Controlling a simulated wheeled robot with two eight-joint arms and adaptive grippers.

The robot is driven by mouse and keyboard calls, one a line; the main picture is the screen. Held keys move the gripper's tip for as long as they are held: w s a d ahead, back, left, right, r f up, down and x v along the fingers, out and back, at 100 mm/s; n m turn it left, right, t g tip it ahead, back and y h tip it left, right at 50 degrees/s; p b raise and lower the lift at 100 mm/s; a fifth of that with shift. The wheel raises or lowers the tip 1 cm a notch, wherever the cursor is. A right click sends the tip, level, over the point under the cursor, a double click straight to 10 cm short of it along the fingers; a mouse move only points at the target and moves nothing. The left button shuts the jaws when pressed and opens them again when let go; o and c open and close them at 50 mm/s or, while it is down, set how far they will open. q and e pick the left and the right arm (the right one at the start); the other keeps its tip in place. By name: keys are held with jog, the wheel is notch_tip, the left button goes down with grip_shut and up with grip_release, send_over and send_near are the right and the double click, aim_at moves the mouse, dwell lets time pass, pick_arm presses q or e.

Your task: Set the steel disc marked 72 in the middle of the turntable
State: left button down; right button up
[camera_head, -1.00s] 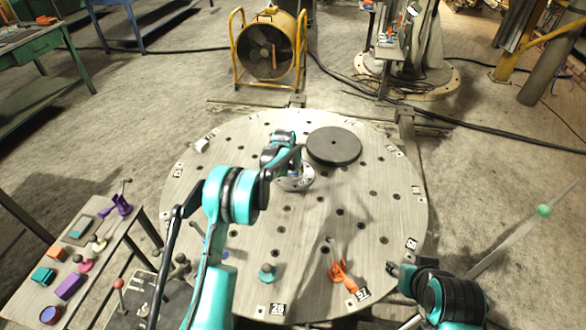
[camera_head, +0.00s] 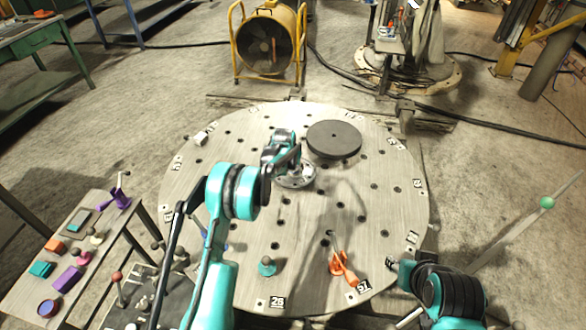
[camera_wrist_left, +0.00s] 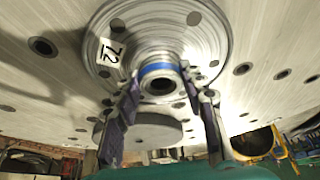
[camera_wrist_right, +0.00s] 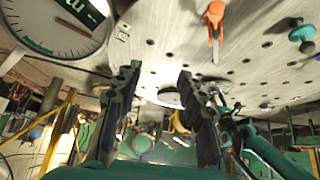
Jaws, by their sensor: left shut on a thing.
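The steel disc marked 72 (camera_wrist_left: 215,60) fills the top of the left wrist view, its white label by the rim and a blue band around its raised hub. My left gripper (camera_wrist_left: 163,95) is shut on this hub. In the head view the disc (camera_head: 295,183) is over about the middle of the round turntable (camera_head: 230,215), partly behind my left gripper (camera_head: 292,165). I cannot tell whether it touches the top. My right gripper (camera_wrist_right: 157,85) is open and empty, off the turntable's near right edge in the head view.
A dark flat disc (camera_head: 333,139) lies on the turntable just behind the steel disc. An orange clamp (camera_head: 341,268) and a teal knob (camera_head: 266,267) stand near the front edge. A side table (camera_head: 60,235) with small parts is at left. A yellow fan (camera_head: 267,48) stands behind.

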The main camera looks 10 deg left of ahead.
pick_arm(q)
jog(key=shift+f+b, duration=0.5)
jog(key=shift+b, duration=0.05)
dwell(0.6)
jog(key=c, duration=0.8)
grip_release()
jog(key=shift+s, duration=0.1)
jog(key=s+f+v, duration=0.1)
jog(key=s+v, duration=0.2)
jog(key=v, duration=1)
jog(key=s+d+f+v, duration=0.1)
jog(key=s+v, duration=0.1)
jog(key=v, duration=1)
jog(key=s+r+t, duration=0.1)
jog(key=s+r, duration=0.4)
jog(key=s, duration=0.6)
jog(key=shift+n+t, duration=0.6)
jog(key=shift+t, duration=0.3)
jog(key=s+f, duration=0.1)
jog(key=s, duration=0.5)
jog(key=s+a+f, duration=0.1)
jog(key=s, duration=0.6)
jog(key=s+f, duration=0.2)
jog(key=s, duration=0.4)
jog(key=shift+s+a+f, duration=0.1)
jog(key=shift+s+a, duration=0.05)
jog(key=shift+s, duration=0.15)
